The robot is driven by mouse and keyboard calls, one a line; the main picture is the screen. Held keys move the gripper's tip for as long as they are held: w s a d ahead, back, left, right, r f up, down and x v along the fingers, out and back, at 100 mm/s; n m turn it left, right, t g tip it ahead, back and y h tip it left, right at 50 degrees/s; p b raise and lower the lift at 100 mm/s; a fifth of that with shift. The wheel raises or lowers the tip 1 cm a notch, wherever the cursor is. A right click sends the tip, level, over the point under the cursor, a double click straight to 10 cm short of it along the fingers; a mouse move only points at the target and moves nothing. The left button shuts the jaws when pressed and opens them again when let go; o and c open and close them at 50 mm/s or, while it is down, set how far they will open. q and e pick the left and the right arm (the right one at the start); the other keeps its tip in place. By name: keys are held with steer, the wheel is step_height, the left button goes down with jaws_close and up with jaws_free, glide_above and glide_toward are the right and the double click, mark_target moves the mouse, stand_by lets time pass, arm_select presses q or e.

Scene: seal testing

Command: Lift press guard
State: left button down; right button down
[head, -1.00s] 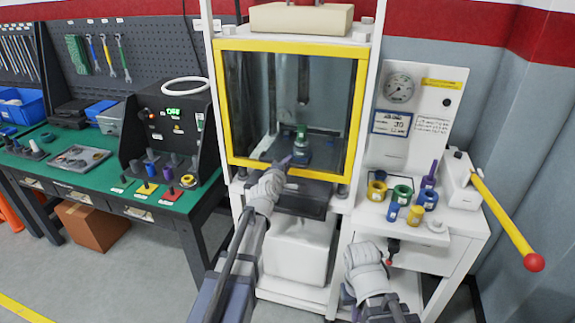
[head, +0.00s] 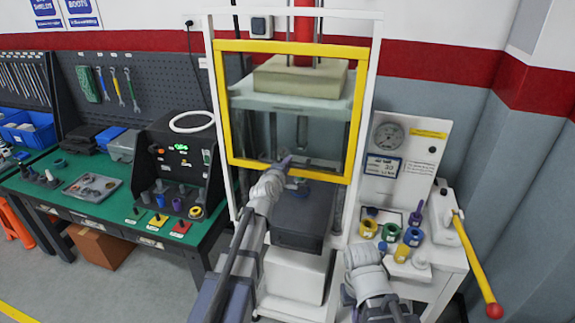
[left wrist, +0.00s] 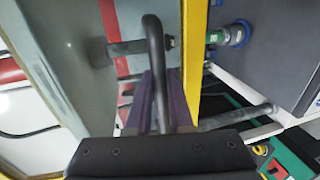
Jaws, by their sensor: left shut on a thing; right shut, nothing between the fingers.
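The press guard (head: 220,110) is a clear panel in a yellow frame on the front of the white press. It stands raised, its top bar above the beige block and its lower bar above the dark press base. My left gripper (head: 284,163) is at the lower bar. In the left wrist view its purple fingers (left wrist: 160,105) are shut on the guard's dark bar handle (left wrist: 153,45), beside the yellow frame edge (left wrist: 193,60). My right gripper (head: 364,252) is low in front of the side cabinet, shut and empty; its fingertips are mostly hidden.
A blue fixture (head: 298,190) sits on the dark press base (head: 298,230) below the guard. Right of the press, the side cabinet holds colored rings (head: 390,231), a gauge (head: 389,137) and a yellow lever (head: 470,250). A green workbench (head: 90,212) stands left.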

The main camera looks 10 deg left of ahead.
arm_select(q)
steer(key=c, duration=0.8)
jaws_free()
steer(key=p+v, duration=0.1)
steer(key=v, duration=0.7)
steer(key=shift+f, duration=0.15)
